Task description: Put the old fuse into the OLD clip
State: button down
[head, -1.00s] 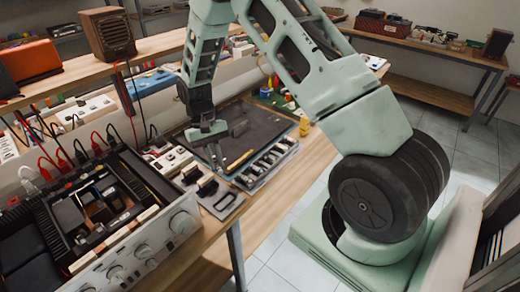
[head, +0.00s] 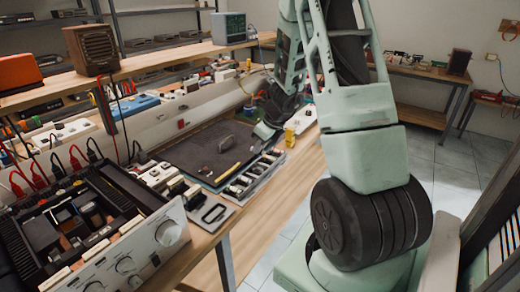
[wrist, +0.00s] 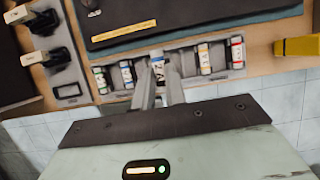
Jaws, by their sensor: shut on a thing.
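My gripper (wrist: 158,82) is shut on a small pale cylinder with a coloured band, a fuse (wrist: 157,58), at the middle of the wrist view. I cannot tell from its markings whether it is the old fuse. The fingers stand over a grey tray (wrist: 182,66) of slots holding several small banded cylinders; I cannot tell whether the held one touches the tray. In the head view my gripper (head: 266,131) is beyond the tray (head: 243,190), and its tips are hard to see. No clip labelled OLD is readable.
Black blocks with white tops (wrist: 50,57) and a metal plate (wrist: 68,91) are left. A yellow object (wrist: 297,46) stands right. The bench's front edge is close.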

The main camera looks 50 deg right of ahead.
jog(key=shift+f+b, duration=2.75)
jog(key=shift+f, duration=0.2)
jog(key=shift+f+b, duration=0.8)
jog(key=c, duration=1.4)
grip_release()
jog(key=shift+o, duration=0.2)
jog(key=shift+r, duration=0.1)
jog(key=p+v, duration=0.5)
jog(key=v, duration=1.2)
jog(key=shift+r, duration=0.1)
